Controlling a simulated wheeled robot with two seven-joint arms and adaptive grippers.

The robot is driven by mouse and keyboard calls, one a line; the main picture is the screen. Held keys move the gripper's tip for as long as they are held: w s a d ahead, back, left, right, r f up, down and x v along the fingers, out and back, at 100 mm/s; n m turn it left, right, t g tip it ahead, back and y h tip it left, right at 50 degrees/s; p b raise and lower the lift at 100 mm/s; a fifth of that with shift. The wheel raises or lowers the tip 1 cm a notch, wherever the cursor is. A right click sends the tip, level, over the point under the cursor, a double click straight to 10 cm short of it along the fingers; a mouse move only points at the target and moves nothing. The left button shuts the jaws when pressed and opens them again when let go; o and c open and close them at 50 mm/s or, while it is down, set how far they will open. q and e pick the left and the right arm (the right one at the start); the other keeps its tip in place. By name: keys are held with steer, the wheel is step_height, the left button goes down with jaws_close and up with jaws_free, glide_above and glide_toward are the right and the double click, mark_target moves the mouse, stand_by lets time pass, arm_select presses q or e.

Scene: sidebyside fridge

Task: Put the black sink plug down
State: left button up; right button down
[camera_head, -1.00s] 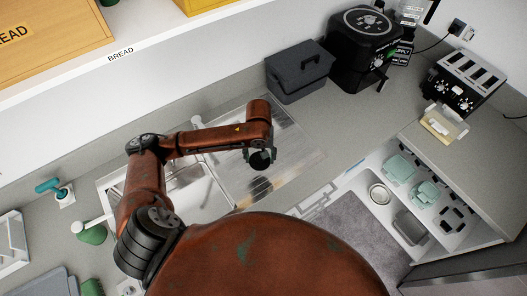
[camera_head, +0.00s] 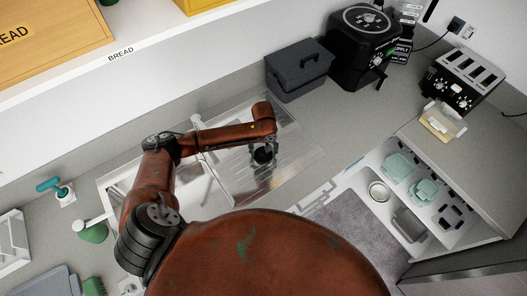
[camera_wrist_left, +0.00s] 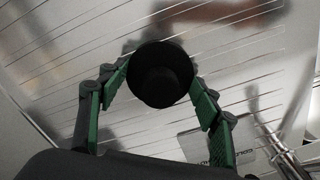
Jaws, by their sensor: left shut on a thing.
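The black sink plug (camera_wrist_left: 160,75) is a round black disc with a raised middle. It sits between the green-padded fingers of my left gripper (camera_wrist_left: 158,92) in the left wrist view, and the gripper is shut on it. In the head view the plug (camera_head: 263,156) shows at the tip of my left gripper (camera_head: 262,151), over the ridged metal drainboard (camera_head: 292,150) of the sink. I cannot tell whether the plug touches the drainboard. My right gripper is not in view.
The sink basin (camera_head: 200,190) lies left of the drainboard, with a tap (camera_wrist_left: 282,150) near the gripper. A dark grey bin (camera_head: 299,72), a black air fryer (camera_head: 362,50) and a toaster (camera_head: 463,82) stand farther right. An open drawer (camera_head: 440,235) holds several containers.

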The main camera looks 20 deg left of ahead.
arm_select(q)
steer(key=shift+f, duration=0.1)
steer(key=o, duration=1.3)
step_height(320, 180, up, 12)
steer(key=shift+r+b, duration=0.15)
steer(key=shift+b, duration=0.15)
steer(key=shift+d, duration=0.1)
